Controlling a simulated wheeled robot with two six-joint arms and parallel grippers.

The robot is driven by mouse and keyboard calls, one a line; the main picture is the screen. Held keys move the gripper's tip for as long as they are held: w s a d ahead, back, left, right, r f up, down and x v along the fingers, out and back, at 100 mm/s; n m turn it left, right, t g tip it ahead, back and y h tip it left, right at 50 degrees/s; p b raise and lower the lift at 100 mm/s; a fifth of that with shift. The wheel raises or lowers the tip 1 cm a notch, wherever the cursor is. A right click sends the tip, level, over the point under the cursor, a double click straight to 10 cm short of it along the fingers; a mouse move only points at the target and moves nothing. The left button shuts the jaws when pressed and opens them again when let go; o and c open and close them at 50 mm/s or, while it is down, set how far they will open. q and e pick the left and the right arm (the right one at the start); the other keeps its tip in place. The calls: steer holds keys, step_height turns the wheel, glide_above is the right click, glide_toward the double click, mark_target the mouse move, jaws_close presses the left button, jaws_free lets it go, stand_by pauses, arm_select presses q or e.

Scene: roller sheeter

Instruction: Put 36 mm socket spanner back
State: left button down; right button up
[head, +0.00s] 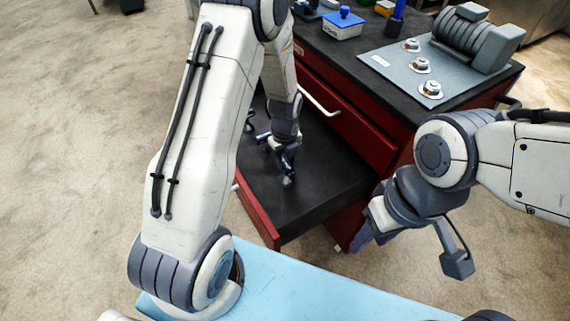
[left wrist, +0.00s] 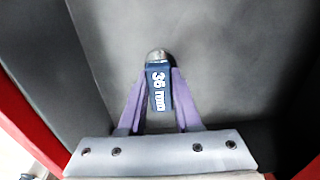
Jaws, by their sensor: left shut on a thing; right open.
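The 36 mm socket spanner (left wrist: 158,90) has a dark blue handle with white "36 mm" lettering and a metal end. In the left wrist view it stands between the purple fingers of my left gripper (left wrist: 158,98), which is shut on it. In the head view my left gripper (head: 287,165) is inside the open drawer (head: 325,180), over its dark floor. I cannot tell whether the spanner touches the floor. My right gripper (head: 372,238) is outside the drawer, beside its front right corner, mostly hidden behind its own wrist.
The red cabinet (head: 350,115) has a dark top bearing a grey mat (head: 390,65) with several metal parts, a grey roller device (head: 475,42) and a blue-lidded box (head: 343,22). A red drawer wall (left wrist: 22,120) borders the left wrist view. The drawer floor right of my left gripper is clear.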

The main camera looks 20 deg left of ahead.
arm_select(q)
steer(key=shift+f, duration=0.15)
steer(key=c, duration=0.6)
jaws_free()
